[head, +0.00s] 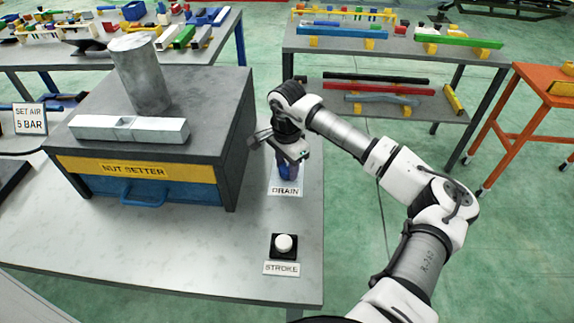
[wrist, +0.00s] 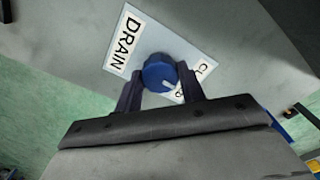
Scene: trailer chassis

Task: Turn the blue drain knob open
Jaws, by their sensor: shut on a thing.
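The blue drain knob (wrist: 160,73) sits on a pale plate (wrist: 195,50) with a DRAIN label (wrist: 127,35) in the wrist view. A white mark shows on the knob's face, beside a second label that is partly covered. My gripper (wrist: 162,85) is shut on the knob, with one dark finger on each side of it. In the head view my gripper (head: 288,168) points down over the knob, and only a little blue shows beneath it. The DRAIN label (head: 286,191) lies in front of it.
The grey NUT SETTER box (head: 222,125) stands close left of my gripper, with a metal cylinder (head: 140,75) on top. A white STROKE button (head: 284,243) is in front. The bench's right edge (head: 322,220) is near. Bare bench lies at front left.

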